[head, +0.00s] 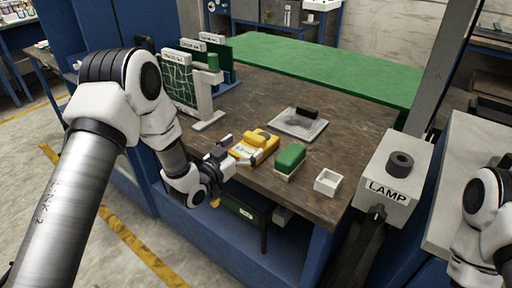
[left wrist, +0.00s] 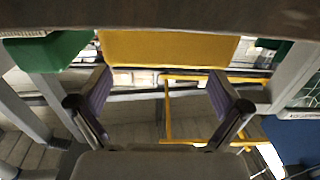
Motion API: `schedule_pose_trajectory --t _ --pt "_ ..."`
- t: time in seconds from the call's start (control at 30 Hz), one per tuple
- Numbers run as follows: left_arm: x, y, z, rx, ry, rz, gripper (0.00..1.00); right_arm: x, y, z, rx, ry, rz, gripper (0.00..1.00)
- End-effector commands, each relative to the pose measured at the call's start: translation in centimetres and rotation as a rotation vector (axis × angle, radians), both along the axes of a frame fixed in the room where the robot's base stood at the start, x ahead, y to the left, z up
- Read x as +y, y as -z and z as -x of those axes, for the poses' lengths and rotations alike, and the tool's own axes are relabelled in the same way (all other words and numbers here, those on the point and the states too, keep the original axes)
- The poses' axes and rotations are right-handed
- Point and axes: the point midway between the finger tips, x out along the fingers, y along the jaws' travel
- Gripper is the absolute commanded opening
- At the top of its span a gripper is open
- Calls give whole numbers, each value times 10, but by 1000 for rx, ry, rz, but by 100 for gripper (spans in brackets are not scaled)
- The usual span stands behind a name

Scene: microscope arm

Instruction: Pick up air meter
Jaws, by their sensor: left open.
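A yellow device, which I take to be the air meter (head: 259,138), lies near the front edge of the brown bench (head: 345,135). My left gripper (head: 238,149) is at its near-left side, with its fingers spread. In the left wrist view, the yellow body (left wrist: 168,47) spans the top, just beyond and between the two open fingers of the left gripper (left wrist: 160,85). I cannot tell whether the fingers touch it. Part of the device is hidden by the gripper in the head view. My right arm shows at the right edge; its gripper is out of frame.
A green block (head: 290,157) on a white base stands right of the device, then a small white box (head: 328,182). A grey plate (head: 299,124) with a black part lies behind. White-framed panels (head: 181,85) stand at left. A LAMP box (head: 392,176) is at right.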

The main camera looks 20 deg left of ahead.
Motion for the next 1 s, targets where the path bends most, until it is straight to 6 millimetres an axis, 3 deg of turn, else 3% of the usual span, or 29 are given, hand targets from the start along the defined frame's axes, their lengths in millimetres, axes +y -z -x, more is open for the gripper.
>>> schedule_pose_trajectory --t 0.2,0.4,0.43,0.63,1.0 --pt "-11 -1 -33 0 1 -1 100 0 -9 0 0 -1 0 40" --pt "-11 0 -36 1 -1 0 100 0 -8 0 0 -1 0 40" --pt "-11 0 -35 1 -1 0 96 0 -8 0 0 -1 0 40" --pt "-11 1 -35 1 -1 0 27 0 -8 0 0 -1 0 40" --pt "-11 -2 -35 0 -1 0 27 0 -8 0 0 0 0 40"
